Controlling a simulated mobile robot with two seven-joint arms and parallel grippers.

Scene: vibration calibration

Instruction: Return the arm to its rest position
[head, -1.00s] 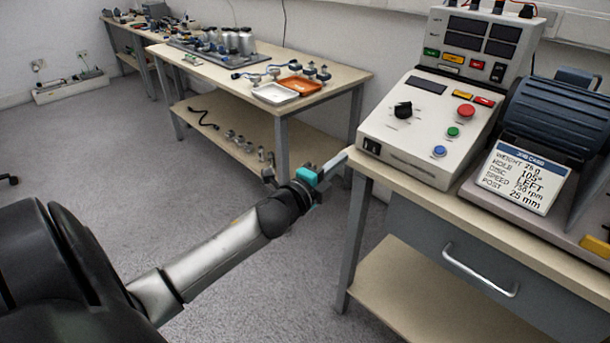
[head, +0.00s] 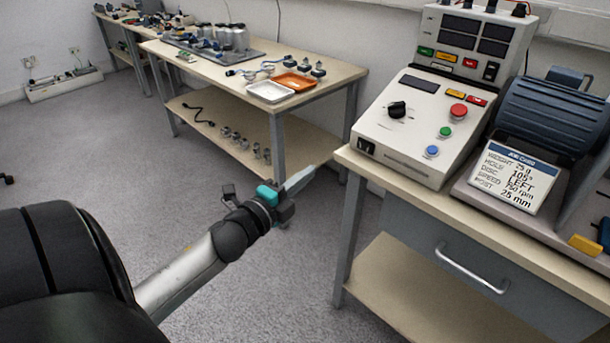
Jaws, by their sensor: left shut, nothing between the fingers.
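My left arm comes in from the lower left over the open floor. Its gripper (head: 307,174), beyond a teal band at the wrist, points up and to the right, with its fingers together and nothing held. In the picture the fingertips lie just left of the front left corner of the near bench (head: 345,155); I cannot tell the exact gap in depth. My right gripper is not in view.
The near bench carries a control console (head: 395,150), a job card (head: 515,180) and a dark blue ribbed motor (head: 555,115). A drawer handle (head: 470,270) juts from its front. Another bench (head: 345,75) with trays stands behind. Grey floor (head: 120,160) lies open at left.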

